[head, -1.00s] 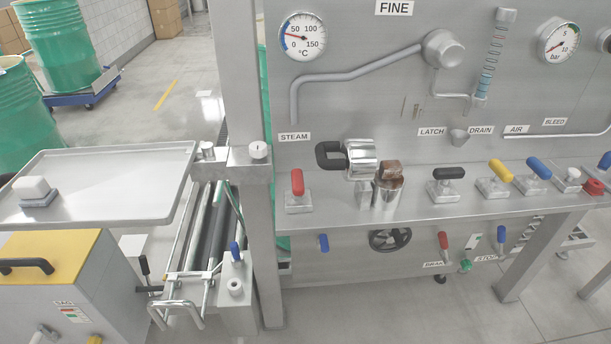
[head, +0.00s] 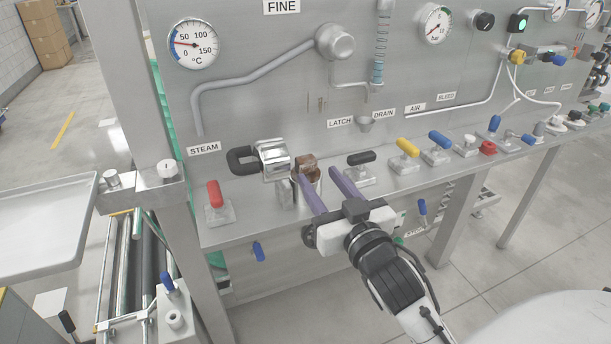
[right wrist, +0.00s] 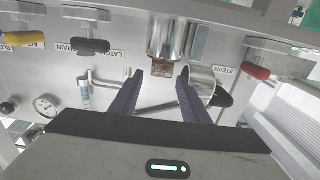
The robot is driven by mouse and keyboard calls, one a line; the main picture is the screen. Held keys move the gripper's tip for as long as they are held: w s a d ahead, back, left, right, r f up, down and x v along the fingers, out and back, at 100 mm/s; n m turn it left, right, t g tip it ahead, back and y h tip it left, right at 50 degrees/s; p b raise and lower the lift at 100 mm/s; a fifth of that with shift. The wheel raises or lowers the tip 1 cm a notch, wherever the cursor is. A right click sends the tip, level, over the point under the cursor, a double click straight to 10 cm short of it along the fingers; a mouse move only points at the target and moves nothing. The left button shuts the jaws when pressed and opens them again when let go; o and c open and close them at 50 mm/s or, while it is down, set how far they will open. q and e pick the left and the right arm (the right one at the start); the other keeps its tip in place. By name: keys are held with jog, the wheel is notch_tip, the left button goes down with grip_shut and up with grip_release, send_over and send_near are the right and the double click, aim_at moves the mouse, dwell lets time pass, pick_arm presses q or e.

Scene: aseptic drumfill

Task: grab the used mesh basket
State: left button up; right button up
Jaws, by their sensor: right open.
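The used mesh basket (head: 306,163) is a small brown, stained piece. It shows above the rim of a shiny metal cylinder on the panel's shelf, and its lower part is hidden inside. It also shows in the right wrist view (right wrist: 162,69), between and just beyond the fingertips. My right gripper (head: 318,175) is open, with two purple fingers pointing at the basket. One finger overlaps the front of the cylinder and the other is to its right. The jaws hold nothing. My left gripper is out of view.
A shiny cap with a black handle (head: 272,160) is tilted open just left of the basket. A red-handled valve (head: 214,196) stands further left, and a black-handled valve (head: 361,158) stands close on the right. The steel panel rises behind.

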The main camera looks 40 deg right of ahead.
aim_at(308, 165)
jog(key=shift+a+p+x, duration=0.1)
jog(key=shift+p+x, duration=0.1)
jog(key=shift+x, duration=1.2)
jog(key=shift+a+p+x, duration=0.15)
jog(key=shift+p+x, duration=0.05)
jog(key=shift+x, duration=1.2)
jog(key=c, duration=0.9)
